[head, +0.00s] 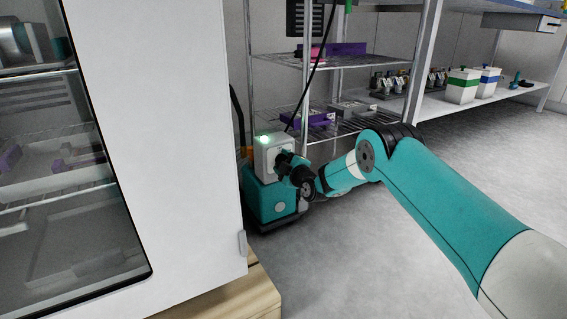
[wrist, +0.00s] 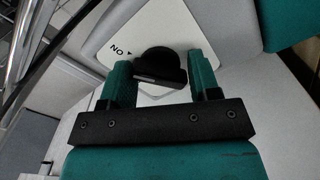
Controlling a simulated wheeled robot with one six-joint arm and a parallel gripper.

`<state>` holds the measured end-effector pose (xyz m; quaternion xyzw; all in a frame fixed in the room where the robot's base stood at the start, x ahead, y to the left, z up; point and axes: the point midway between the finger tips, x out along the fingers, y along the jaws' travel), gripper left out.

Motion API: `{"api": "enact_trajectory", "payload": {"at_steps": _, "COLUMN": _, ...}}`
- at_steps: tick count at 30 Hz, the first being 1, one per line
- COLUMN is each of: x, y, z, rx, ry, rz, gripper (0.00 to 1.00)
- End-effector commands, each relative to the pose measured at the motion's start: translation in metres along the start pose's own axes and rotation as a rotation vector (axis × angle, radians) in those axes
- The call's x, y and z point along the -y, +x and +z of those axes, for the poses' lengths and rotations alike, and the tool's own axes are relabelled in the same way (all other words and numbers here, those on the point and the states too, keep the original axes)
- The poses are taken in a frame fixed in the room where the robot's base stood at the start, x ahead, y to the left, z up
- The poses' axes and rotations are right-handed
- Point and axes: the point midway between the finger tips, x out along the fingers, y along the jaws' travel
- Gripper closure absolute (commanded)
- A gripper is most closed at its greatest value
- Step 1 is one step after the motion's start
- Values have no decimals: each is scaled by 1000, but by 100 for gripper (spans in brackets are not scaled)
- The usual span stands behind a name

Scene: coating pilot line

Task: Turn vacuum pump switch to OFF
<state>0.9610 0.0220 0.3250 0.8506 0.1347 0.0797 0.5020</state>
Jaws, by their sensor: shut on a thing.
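The vacuum pump (head: 268,200) is a teal unit on the floor beside the white cabinet. A light grey switch box (head: 266,150) sits on top of it, with a lit green lamp (head: 264,139). My gripper (head: 284,164) reaches the box's front from the right. In the wrist view, my gripper (wrist: 159,76) has its two teal fingers on either side of the black switch knob (wrist: 158,58) and is shut on it. Letters beside the knob read "NO" as seen, which is "ON" upside down. The rest of the label is hidden behind the knob and fingers.
A white cabinet (head: 165,130) with a glass door stands close on the left, above a wooden base (head: 235,298). A wire shelf (head: 335,128) with purple items stands behind the pump. A black cable (head: 316,65) runs up from there. Floor on the right is clear.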

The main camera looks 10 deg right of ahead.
Motion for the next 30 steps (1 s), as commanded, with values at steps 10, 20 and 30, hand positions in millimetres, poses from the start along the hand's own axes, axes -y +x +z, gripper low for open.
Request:
{"api": "enact_trajectory", "payload": {"at_steps": 10, "x": 2, "y": 0, "z": 2, "rx": 1, "ry": -443, "rz": 1, "gripper": 74}}
{"api": "enact_trajectory", "payload": {"at_steps": 20, "x": 0, "y": 0, "z": 1, "rx": 2, "ry": -507, "rz": -1, "gripper": 74}}
{"api": "enact_trajectory", "payload": {"at_steps": 30, "x": 4, "y": 0, "z": 3, "rx": 2, "ry": -752, "rz": 0, "gripper": 74}}
